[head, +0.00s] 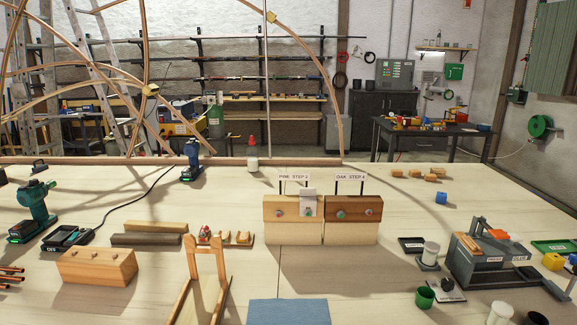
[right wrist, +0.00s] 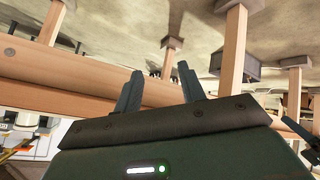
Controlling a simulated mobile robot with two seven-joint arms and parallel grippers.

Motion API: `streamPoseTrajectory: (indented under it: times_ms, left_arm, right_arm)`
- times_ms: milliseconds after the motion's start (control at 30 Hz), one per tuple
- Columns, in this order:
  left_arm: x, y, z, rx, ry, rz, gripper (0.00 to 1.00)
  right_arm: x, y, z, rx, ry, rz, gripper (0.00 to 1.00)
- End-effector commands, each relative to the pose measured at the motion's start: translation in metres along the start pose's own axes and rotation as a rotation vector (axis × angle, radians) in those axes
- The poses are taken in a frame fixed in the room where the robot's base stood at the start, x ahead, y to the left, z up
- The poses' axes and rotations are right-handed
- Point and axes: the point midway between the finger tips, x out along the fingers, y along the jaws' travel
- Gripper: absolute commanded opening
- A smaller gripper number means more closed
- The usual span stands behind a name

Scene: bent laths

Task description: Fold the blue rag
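The blue rag (head: 289,312) lies flat on the workbench at the bottom edge of the head view, in the middle. Its near part is cut off by the frame, so I see only its far strip. No fold shows in that strip. My right gripper (right wrist: 160,68) shows in the right wrist view with its two dark fingers apart and nothing between them. Wooden beams and posts are behind the fingers there, and the rag is not in that view. Neither gripper shows in the head view, and my left gripper is in no view.
A wooden frame (head: 203,275) stands just left of the rag. Wooden blocks with step signs (head: 322,232) stand behind it. A green cup (head: 425,297) and a grey press (head: 492,260) are to the right. The bench between rag and cup is clear.

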Motion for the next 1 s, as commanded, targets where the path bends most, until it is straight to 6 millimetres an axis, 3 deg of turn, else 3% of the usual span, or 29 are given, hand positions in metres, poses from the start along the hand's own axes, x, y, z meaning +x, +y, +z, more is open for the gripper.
streamPoseTrajectory:
  times_ms: [200,400,567,1000]
  left_arm:
    - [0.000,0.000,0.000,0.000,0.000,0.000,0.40]
    - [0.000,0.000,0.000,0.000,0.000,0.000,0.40]
    - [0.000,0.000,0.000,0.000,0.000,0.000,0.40]
    - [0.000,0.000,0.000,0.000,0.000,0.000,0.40]
  right_arm:
    - [0.012,-0.053,-0.038,0.283,0.065,0.004,0.40]
    - [0.019,-0.083,-0.074,0.487,0.110,0.008,0.40]
    - [0.021,-0.090,-0.084,0.538,0.121,0.008,0.40]
    - [0.021,-0.090,-0.085,0.538,0.121,0.008,0.40]
